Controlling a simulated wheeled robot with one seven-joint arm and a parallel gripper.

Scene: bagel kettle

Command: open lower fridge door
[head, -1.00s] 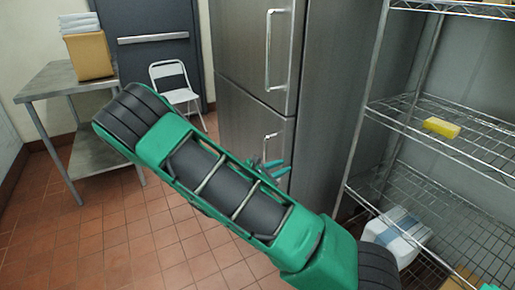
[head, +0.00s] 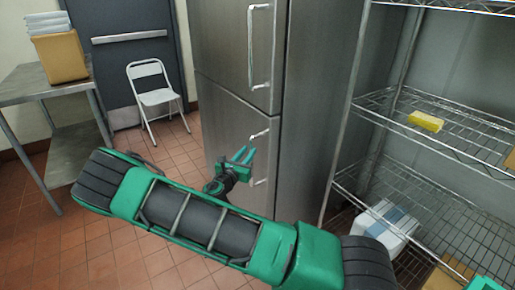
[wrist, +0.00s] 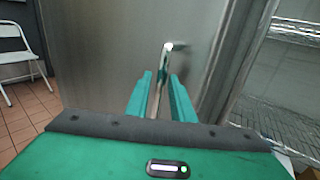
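The lower fridge door (head: 222,125) is a shut steel panel below the upper door (head: 232,45). Its vertical bar handle (head: 259,182) is near the door's right edge, and my gripper (head: 243,155) partly covers it in the head view. In the wrist view the handle (wrist: 164,62) runs between the two green fingers of my gripper (wrist: 160,92). The fingers are open, one on each side of the bar with gaps visible. I cannot tell how deep the bar sits between them.
A wire shelf rack (head: 440,137) with a yellow block (head: 426,121) stands close on the right. A white folding chair (head: 154,92) and a steel table (head: 30,92) with a box (head: 58,58) are on the left. Tiled floor before the fridge is free.

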